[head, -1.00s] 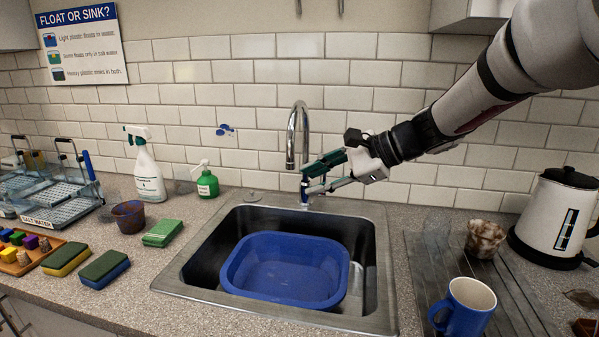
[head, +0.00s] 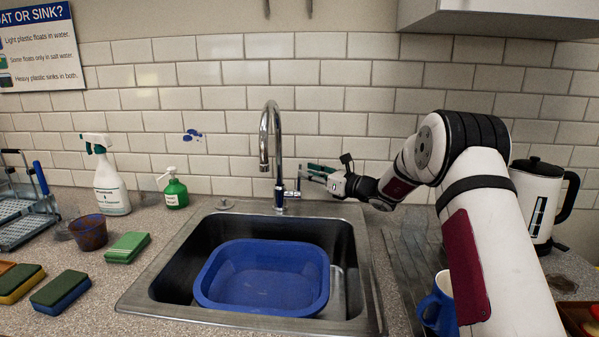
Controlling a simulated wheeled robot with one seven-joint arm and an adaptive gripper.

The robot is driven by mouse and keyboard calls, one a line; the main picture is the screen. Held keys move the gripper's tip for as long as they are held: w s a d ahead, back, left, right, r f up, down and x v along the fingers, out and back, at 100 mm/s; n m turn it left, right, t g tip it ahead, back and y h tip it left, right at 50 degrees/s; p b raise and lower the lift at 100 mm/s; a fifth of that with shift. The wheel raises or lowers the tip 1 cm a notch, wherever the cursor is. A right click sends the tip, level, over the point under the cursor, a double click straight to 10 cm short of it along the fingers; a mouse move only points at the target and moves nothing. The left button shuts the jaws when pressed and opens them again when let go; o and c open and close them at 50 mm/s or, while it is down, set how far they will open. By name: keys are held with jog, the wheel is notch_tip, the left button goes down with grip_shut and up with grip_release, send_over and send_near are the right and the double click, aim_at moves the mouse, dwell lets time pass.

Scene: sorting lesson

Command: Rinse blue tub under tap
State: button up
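The blue tub (head: 212,292) sits upright in the sink (head: 160,283), under and in front of the tap. The chrome tap (head: 276,135) arches up behind the basin, its spout pointing down at the tub's back side. I see no stream from the spout. Whether the tub holds water is unclear. The tap's lever (head: 290,193) sticks out at the right of its base. My gripper (head: 306,174) is just right of the tap, beside the lever, its dark green fingers apart and pointing left. Nothing shows between them; contact with the lever cannot be told.
A blue mug (head: 437,305) and white kettle (head: 527,200) stand at right, partly behind my arm. Left of the sink are a green soap bottle (head: 175,190), a spray bottle (head: 109,182), a brown-stained cup (head: 89,233) and several sponges (head: 127,247).

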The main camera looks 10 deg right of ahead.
aim_at(300, 190)
jog(key=shift+x, duration=2.1)
jog(key=shift+c, duration=0.5)
grip_shut()
